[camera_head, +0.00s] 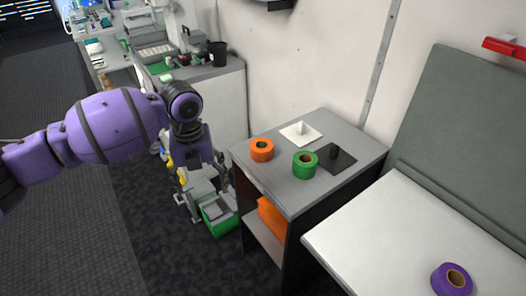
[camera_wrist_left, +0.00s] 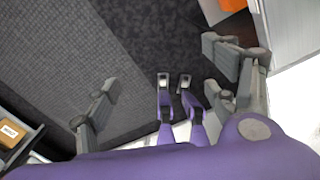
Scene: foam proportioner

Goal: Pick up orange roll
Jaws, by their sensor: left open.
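The orange roll (camera_head: 262,151) lies flat on the grey top of a small cabinet (camera_head: 285,192), near its left edge, with its hole facing up. My left gripper (camera_head: 207,190) hangs beside the cabinet, left of and lower than the orange roll, apart from it. Its fingers are spread and empty, and they also show in the left wrist view (camera_wrist_left: 165,80), over the dark floor. The roll is not recognisable in the wrist view. My right gripper is in neither view.
A green roll (camera_head: 305,165) sits right of the orange one, near a white holder (camera_head: 300,133) and a black holder (camera_head: 336,158). A purple roll (camera_head: 452,279) lies on the white bench (camera_head: 390,235). A green bin (camera_head: 218,218) stands on the floor behind my left gripper.

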